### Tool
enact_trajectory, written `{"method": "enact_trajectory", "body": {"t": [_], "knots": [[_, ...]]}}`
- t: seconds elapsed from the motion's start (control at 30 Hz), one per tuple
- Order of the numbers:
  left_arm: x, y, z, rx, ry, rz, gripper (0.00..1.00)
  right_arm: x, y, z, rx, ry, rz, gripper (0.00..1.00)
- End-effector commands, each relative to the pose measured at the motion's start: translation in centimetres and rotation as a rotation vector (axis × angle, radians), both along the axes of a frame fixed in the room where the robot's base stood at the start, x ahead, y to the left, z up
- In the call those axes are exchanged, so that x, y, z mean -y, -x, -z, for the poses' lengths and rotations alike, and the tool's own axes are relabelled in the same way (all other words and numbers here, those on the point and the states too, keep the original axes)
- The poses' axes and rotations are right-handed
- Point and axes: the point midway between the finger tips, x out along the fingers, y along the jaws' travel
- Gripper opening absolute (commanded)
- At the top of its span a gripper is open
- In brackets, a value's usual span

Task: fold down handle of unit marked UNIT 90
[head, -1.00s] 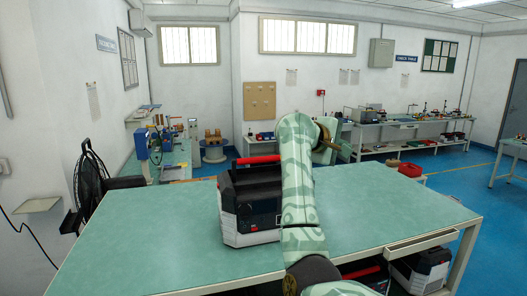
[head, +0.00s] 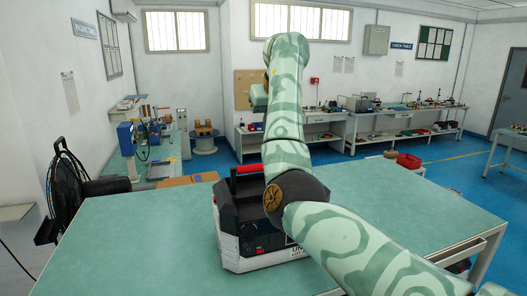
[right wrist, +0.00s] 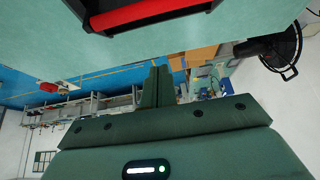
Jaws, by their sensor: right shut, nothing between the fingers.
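A black and light-grey unit (head: 231,235) stands on the green table, with a red handle (head: 250,169) showing above its top. Its front label (head: 298,250) is partly covered by my right arm, and I cannot read its number. The right wrist view shows the red handle (right wrist: 130,14) and black top parts at the upper edge. My right gripper (right wrist: 157,72) is shut and empty, apart from the handle. In the head view my raised right arm hides the unit's right part, and its fingertips cannot be made out. My left gripper is not in view.
The green table (head: 120,240) is clear to the left and right of the unit. A black fan (head: 72,185) stands at the left. Benches with equipment (head: 400,115) line the back wall, and a red bin (head: 408,161) lies beyond the table.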

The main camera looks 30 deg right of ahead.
Motion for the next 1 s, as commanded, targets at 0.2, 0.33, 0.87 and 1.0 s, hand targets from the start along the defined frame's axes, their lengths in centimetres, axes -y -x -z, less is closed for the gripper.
{"method": "enact_trajectory", "body": {"t": [0.2,0.33,0.87,1.0], "knots": [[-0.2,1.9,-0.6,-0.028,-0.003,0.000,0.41,0.4,-1.4,2.6,-0.006,0.001,-0.001,0.00],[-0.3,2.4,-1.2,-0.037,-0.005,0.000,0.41,0.7,-2.8,5.0,-0.007,0.002,-0.002,0.00],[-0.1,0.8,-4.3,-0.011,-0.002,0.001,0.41,0.5,-1.4,9.0,-0.002,0.003,0.003,0.00],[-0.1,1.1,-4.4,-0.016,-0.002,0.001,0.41,0.3,-0.9,9.2,-0.002,0.003,0.001,0.00]]}}
